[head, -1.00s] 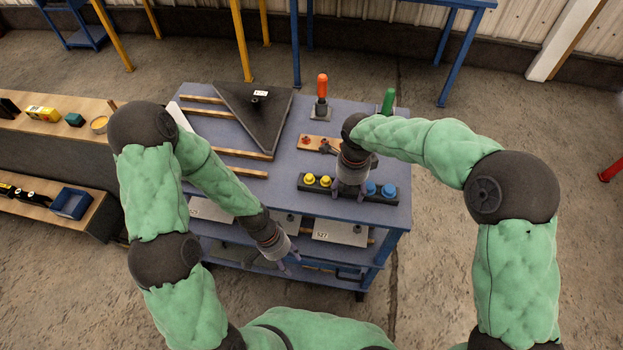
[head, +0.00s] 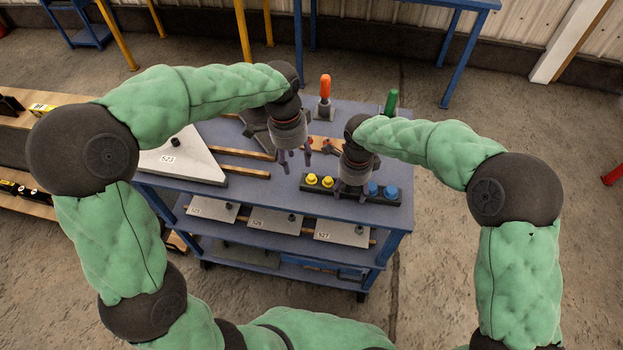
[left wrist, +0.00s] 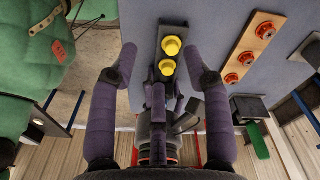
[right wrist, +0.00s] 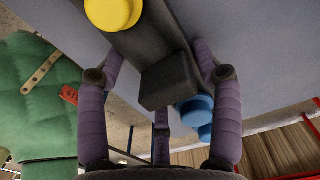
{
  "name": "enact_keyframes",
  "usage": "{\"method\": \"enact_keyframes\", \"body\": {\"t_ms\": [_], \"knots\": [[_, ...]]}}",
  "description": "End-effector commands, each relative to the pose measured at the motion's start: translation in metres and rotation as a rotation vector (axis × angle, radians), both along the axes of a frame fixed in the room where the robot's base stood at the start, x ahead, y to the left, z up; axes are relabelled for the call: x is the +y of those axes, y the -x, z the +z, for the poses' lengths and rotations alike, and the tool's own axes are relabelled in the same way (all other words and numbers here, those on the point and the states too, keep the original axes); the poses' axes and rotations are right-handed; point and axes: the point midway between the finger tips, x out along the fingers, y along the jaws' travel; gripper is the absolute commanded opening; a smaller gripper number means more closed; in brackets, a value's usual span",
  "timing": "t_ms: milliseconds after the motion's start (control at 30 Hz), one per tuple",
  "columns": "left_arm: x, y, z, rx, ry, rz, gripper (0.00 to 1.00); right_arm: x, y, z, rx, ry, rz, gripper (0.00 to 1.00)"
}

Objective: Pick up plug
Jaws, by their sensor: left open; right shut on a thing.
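Two yellow plugs (head: 312,180) stand in a dark rack (head: 348,193) near the table's front right. They also show in the left wrist view (left wrist: 172,46), and one is in the right wrist view (right wrist: 113,12). Two blue plugs (head: 390,191) stand at the rack's right end; they show in the right wrist view too (right wrist: 195,110). My left gripper (head: 294,160) is open and empty above the table, just behind and left of the yellow plugs. My right gripper (right wrist: 160,85) is shut on the rack's raised dark block (right wrist: 170,82), between yellow and blue plugs.
A wooden strip with red plugs (left wrist: 247,57) lies behind the rack. Orange (head: 325,88) and green (head: 391,100) handled tools stand at the back. A white triangular plate (head: 180,160) lies at the left. Numbered plates (head: 275,220) sit on the shelf below.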

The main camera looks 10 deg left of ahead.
Motion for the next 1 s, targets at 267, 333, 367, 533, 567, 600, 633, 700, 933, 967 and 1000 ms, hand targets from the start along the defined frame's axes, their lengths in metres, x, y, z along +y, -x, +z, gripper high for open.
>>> {"method": "enact_keyframes", "body": {"t_ms": [267, 333, 367, 533, 567, 600, 633, 700, 933, 967, 1000], "knots": [[-0.028, -0.017, 0.022, -0.056, 0.017, 0.004, 0.49, 0.000, 0.003, -0.004, 0.010, 0.004, 0.003, 0.32], [-0.029, -0.018, 0.013, -0.056, 0.018, 0.005, 0.49, 0.000, 0.003, -0.004, 0.010, 0.004, 0.003, 0.32], [-0.029, -0.018, 0.008, -0.055, 0.017, 0.005, 0.49, 0.000, 0.003, -0.004, 0.010, 0.004, 0.003, 0.32], [-0.032, -0.020, -0.020, -0.056, 0.018, 0.005, 0.49, 0.000, 0.003, -0.005, 0.010, 0.004, 0.003, 0.32], [-0.032, -0.020, -0.023, -0.056, 0.018, 0.005, 0.49, 0.000, 0.003, -0.005, 0.010, 0.004, 0.003, 0.32], [-0.033, -0.020, -0.028, -0.056, 0.018, 0.005, 0.49, 0.000, 0.003, -0.005, 0.010, 0.004, 0.003, 0.32], [-0.033, -0.020, -0.031, -0.056, 0.018, 0.005, 0.49, 0.000, 0.003, -0.005, 0.010, 0.004, 0.003, 0.32], [-0.034, -0.021, -0.035, -0.057, 0.018, 0.006, 0.49, 0.000, 0.003, -0.005, 0.010, 0.004, 0.003, 0.32], [-0.034, -0.020, -0.055, -0.055, 0.018, 0.006, 0.49, -0.001, 0.003, -0.005, 0.010, 0.004, 0.003, 0.32], [-0.034, -0.020, -0.060, -0.055, 0.018, 0.005, 0.49, -0.001, 0.003, -0.005, 0.010, 0.004, 0.003, 0.32], [-0.035, -0.020, -0.066, -0.053, 0.017, 0.005, 0.49, -0.001, 0.003, -0.005, 0.011, 0.005, 0.003, 0.32]]}}
